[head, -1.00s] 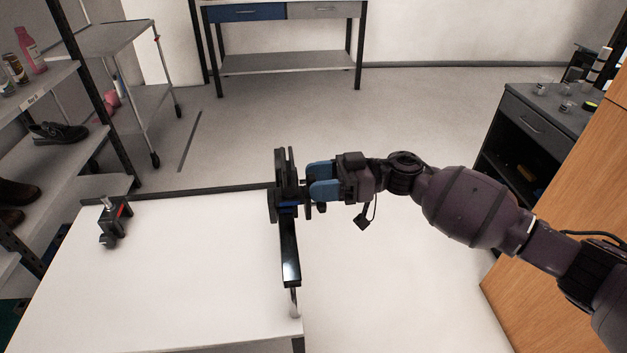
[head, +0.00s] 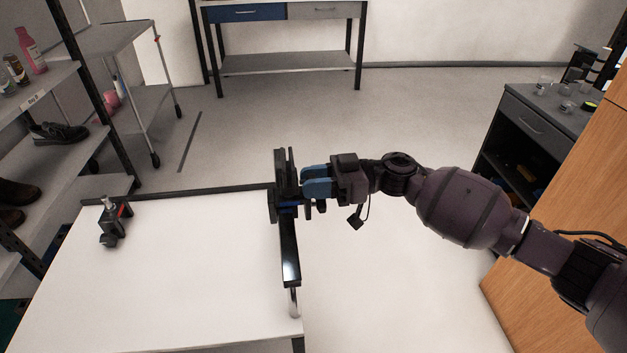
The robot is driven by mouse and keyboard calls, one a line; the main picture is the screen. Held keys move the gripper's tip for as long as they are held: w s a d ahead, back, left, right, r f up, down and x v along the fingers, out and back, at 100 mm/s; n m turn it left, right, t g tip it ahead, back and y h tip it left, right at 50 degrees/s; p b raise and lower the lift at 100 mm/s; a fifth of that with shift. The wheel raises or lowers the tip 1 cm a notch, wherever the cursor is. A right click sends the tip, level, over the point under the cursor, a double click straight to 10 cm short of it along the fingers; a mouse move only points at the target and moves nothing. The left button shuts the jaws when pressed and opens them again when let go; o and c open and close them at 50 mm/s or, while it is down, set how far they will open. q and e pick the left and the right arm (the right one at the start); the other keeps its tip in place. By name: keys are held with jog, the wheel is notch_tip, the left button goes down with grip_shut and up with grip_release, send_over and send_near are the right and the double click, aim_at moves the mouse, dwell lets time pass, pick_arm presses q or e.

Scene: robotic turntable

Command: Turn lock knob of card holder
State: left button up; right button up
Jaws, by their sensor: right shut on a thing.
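The black card holder (head: 279,200) stands upright at the far right corner of the white table, on the end of a dark bar (head: 289,255) along the table's right edge. My right gripper (head: 305,186) reaches in from the right with blue fingers. Its fingertips are at the right side of the card holder, shut on its lock knob. The knob is mostly hidden between the fingers, so its turn angle cannot be told. My left gripper is not in view.
The white table (head: 190,270) is mostly bare. A small black clamp (head: 112,225) sits at its left edge. A shelf with shoes (head: 58,133) is at the left, a dark cabinet (head: 535,120) and wooden panel at the right.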

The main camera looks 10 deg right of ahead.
jog(key=shift+n, duration=0.5)
jog(key=o, duration=0.9)
jog(key=shift+o, duration=0.2)
jog(key=d, duration=1.1)
jog(key=shift+w, duration=0.1)
